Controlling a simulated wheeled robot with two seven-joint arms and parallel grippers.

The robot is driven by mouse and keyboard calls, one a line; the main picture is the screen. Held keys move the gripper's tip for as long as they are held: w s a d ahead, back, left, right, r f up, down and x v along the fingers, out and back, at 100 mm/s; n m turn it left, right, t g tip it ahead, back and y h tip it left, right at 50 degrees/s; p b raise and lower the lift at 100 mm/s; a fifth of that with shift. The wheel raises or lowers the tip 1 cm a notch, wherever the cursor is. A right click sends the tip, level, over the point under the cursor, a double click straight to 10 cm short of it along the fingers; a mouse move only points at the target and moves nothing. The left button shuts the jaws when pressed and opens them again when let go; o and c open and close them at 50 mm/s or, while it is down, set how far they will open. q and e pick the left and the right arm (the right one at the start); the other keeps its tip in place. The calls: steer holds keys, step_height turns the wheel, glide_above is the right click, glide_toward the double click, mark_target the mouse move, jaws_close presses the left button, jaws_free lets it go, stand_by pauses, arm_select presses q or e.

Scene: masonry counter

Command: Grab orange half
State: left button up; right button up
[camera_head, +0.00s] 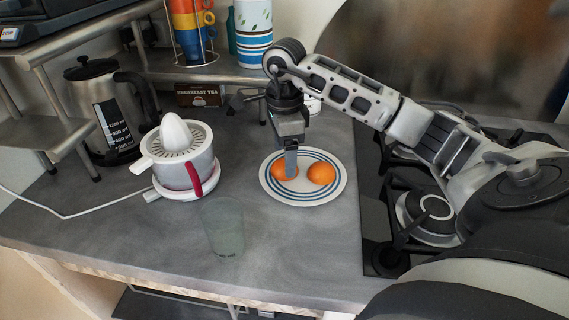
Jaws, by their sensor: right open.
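Two orange pieces lie on a white plate with blue rings (302,200) on the counter. The left orange piece (279,171) is partly hidden behind a finger of my right gripper (290,163). The right orange piece (321,173) is in clear view beside it. My right gripper points down over the left piece, its jaws open, with a fingertip at or just above the fruit. I cannot tell whether it touches. My left gripper is not in view.
A white citrus juicer (183,160) with a red handle stands left of the plate. A clear glass (223,230) stands in front, between them. A kettle (102,112) is at the back left. A black stove (380,225) borders the plate's right side.

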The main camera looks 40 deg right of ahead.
step_height(320, 180, down, 2)
steer(key=shift+f, duration=0.15)
steer(key=c, duration=1.1)
steer(key=shift+c, duration=0.3)
